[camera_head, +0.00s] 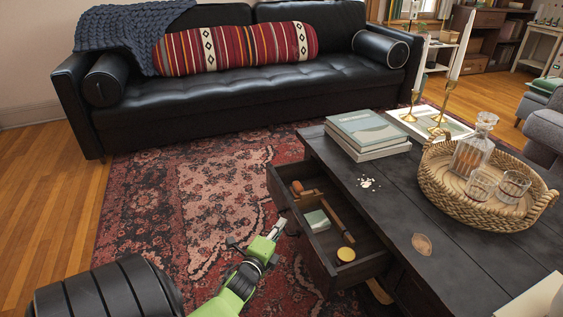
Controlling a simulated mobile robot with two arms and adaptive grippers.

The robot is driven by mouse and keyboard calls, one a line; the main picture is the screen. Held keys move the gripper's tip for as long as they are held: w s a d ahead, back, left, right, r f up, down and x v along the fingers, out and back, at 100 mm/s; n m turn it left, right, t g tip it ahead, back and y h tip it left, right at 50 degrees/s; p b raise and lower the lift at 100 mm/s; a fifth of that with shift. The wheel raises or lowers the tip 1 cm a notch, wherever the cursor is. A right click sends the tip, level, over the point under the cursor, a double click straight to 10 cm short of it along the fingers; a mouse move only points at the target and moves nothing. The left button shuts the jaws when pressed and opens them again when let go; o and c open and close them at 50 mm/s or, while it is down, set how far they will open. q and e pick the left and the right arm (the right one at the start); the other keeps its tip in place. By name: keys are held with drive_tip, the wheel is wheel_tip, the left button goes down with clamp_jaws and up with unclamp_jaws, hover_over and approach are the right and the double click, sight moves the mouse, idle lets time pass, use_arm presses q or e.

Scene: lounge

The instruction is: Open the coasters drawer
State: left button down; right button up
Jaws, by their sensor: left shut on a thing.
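A drawer (375,262) stands pulled out from the left side of the dark coffee table (390,205). Inside it lie a long wooden tool (338,217), a small pale box (317,221) and a round yellow item (346,254). My left gripper (277,229), on the green arm, is at the outer face of the drawer front, around its middle. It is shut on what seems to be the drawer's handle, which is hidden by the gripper. My right gripper is not in view.
On the table are books (368,133), a woven tray (465,205) with a decanter (472,148) and glasses, candlesticks (439,121) and a leaf-shaped item (422,244). A black sofa (230,88) stands behind. The patterned rug (190,190) left of the drawer is clear.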

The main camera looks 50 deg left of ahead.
use_arm(q)
drive_tip(key=c, duration=2.2)
unclamp_jaws()
drive_tip(key=shift+o, duration=0.2)
drive_tip(key=v, duration=1.2)
drive_tip(key=shift+s+f, duration=0.1)
drive_tip(key=shift+f, duration=0.05)
